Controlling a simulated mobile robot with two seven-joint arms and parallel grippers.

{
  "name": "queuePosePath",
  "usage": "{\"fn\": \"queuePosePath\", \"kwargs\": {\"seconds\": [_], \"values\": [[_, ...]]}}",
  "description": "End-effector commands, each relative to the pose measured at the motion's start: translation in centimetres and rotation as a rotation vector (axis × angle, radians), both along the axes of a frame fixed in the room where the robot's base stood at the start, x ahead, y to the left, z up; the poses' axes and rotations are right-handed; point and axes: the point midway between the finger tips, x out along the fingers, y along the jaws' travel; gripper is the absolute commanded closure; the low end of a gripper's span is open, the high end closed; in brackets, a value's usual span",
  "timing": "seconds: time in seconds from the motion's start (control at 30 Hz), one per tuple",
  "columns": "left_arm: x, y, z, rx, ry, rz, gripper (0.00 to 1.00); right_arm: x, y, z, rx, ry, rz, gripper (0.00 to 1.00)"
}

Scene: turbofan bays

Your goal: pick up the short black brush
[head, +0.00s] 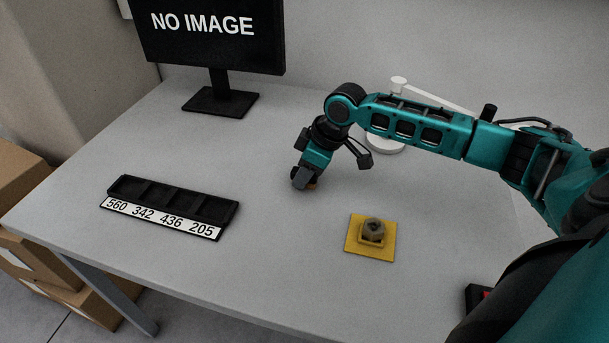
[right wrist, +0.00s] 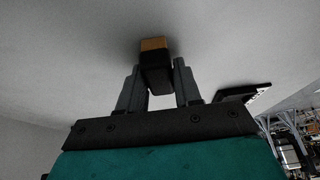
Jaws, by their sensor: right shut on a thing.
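The short black brush (right wrist: 155,72) is a small block with a black body and an orange-brown end, seen between my right gripper's fingers in the right wrist view. My right gripper (head: 304,179) points down at the middle of the table and is shut on the brush. Its two grey fingers (right wrist: 157,80) stand on either side of the black body. Whether the brush touches the table is hard to tell. My left gripper is not in view.
A black tray (head: 170,199) with compartments and a number strip lies at left on the grey table (head: 260,265). A monitor (head: 217,100) and white lamp (head: 385,145) stand behind.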

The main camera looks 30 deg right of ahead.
Motion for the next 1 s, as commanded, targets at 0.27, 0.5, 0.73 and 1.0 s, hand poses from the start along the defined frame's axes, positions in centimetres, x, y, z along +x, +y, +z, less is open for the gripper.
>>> {"fn": "queuePosePath", "kwargs": {"seconds": [0.27,0.5,0.73,1.0], "values": [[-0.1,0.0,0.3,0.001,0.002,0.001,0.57,0.1,-0.1,1.7,-0.001,-0.004,0.0,0.96],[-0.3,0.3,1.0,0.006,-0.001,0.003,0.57,0.2,0.0,7.8,-0.001,-0.007,0.0,0.96],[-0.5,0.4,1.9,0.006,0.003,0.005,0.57,0.1,0.0,14.4,0.001,-0.006,0.001,0.96],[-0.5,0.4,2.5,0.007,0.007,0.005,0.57,0.1,0.0,19.1,0.001,-0.003,0.0,0.96]]}}
